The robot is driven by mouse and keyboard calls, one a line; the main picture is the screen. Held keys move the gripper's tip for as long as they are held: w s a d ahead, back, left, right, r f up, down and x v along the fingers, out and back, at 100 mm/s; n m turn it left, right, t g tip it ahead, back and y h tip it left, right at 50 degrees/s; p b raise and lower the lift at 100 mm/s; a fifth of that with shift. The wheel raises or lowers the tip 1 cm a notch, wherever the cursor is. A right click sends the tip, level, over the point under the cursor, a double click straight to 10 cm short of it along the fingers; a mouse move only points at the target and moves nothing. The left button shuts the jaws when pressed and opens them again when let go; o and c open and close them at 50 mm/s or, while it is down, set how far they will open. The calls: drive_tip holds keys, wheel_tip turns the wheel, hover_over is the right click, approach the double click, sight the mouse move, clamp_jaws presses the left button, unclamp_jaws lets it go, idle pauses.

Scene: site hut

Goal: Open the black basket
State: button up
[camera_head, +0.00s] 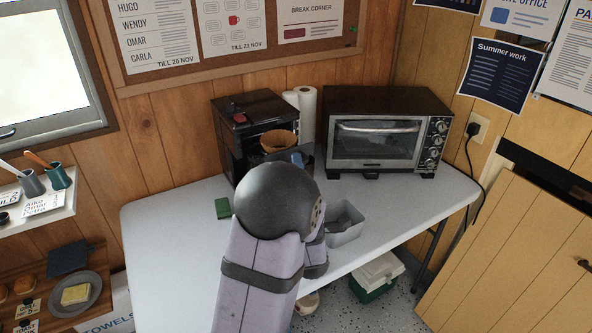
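The black coffee machine (228,150) stands at the back of the white table, left of the toaster oven. A brown paper filter cone (279,141) shows at the machine's front right. The black basket cannot be told apart with certainty from the dark machine parts around the filter; its lower front is hidden by my arm. My arm reaches up from the bottom of the view toward the machine, and its rounded dark joint covers the machine's lower right. My gripper's fingertips are hidden behind the arm, so their state and any contact are not visible. A small blue patch shows just below the filter.
A toaster oven (375,143) stands right of the machine, with a paper towel roll (307,112) between them. A green sponge (222,208) lies at left. The table's left part (165,230) is clear.

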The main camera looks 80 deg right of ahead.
drive_tip(key=shift+a, duration=0.1)
drive_tip(key=b+v, duration=0.2)
drive_tip(key=v, duration=0.5)
idle(0.5)
